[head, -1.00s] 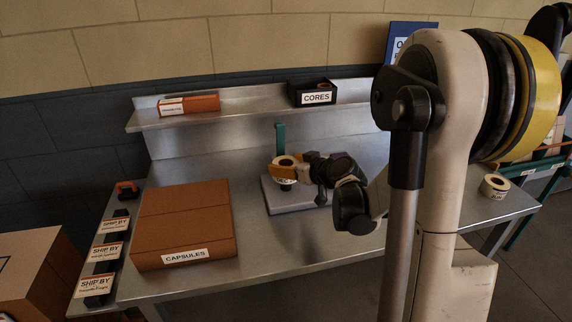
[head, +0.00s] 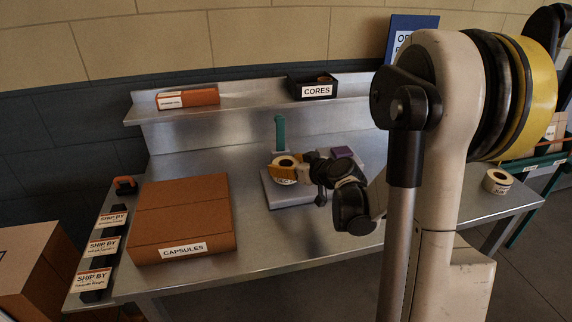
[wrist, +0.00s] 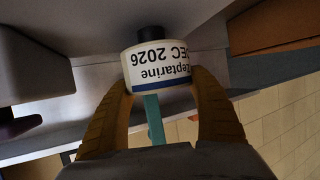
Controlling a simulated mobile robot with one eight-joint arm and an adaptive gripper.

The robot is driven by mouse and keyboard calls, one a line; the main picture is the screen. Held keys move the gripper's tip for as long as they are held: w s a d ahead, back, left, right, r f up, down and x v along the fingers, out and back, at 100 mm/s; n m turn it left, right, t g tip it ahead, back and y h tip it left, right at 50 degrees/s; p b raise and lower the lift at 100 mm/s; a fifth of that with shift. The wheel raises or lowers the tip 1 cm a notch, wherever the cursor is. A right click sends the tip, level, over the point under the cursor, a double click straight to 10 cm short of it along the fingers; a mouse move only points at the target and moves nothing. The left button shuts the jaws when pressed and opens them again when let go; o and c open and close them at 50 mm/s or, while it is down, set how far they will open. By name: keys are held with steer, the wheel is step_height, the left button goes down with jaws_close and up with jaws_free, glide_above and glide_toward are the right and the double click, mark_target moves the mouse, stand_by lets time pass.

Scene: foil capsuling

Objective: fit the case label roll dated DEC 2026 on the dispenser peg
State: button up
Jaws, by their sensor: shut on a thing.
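The white label roll (wrist: 158,72) reads Zeptarine and DEC 2026, upside down in the wrist view. It also shows in the head view (head: 285,161), its core hole facing up. My gripper (head: 284,168) is shut on the roll, with yellow fingers on both sides of it in the wrist view (wrist: 162,92). The dispenser has a grey base (head: 280,202) and a green post (head: 280,133) behind the roll. A dark peg-like cylinder (wrist: 151,36) shows at the roll's underside. I cannot tell how far it enters the core.
Another roll marked JUN (head: 497,181) stands at the bench's right end. A purple block (head: 342,153) is right of the roll. The CAPSULES box (head: 181,215) fills the left bench. The CORES bin (head: 313,86) is on the shelf. Bare bench lies in front of the dispenser.

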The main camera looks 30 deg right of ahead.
steer(key=shift+f, duration=1.1)
steer(key=o, duration=1.4)
steer(key=shift+s, duration=0.1)
steer(key=v, duration=1.2)
steer(key=shift+d, duration=0.1)
